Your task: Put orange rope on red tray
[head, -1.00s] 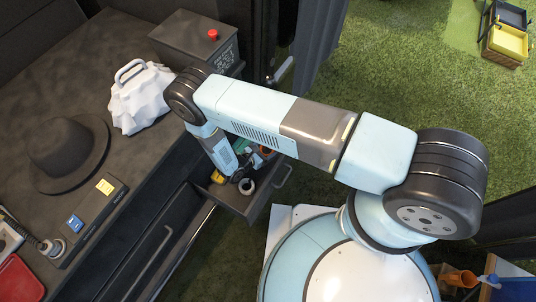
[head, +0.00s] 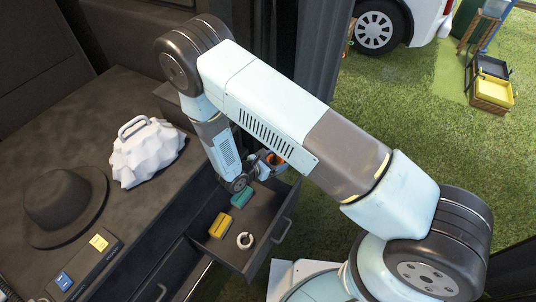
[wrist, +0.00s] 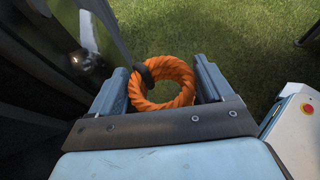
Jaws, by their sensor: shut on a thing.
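The orange rope (wrist: 184,88) is a thick twisted ring with a dark band on its upper left. In the wrist view it sits between the two fingers of my gripper (wrist: 162,82), which is shut on it. In the head view, the orange rope (head: 275,158) shows small beside my gripper (head: 268,166), above the far end of the open drawer (head: 262,222). My wrist partly hides the fingers there. No red tray shows in the current views.
A teal block (head: 242,196), a yellow block (head: 224,226) and a white ring (head: 245,240) lie in the drawer. A black hat (head: 66,200), a white faceted object (head: 146,152) and a dark box with a yellow label (head: 90,252) are on the dark counter (head: 120,110).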

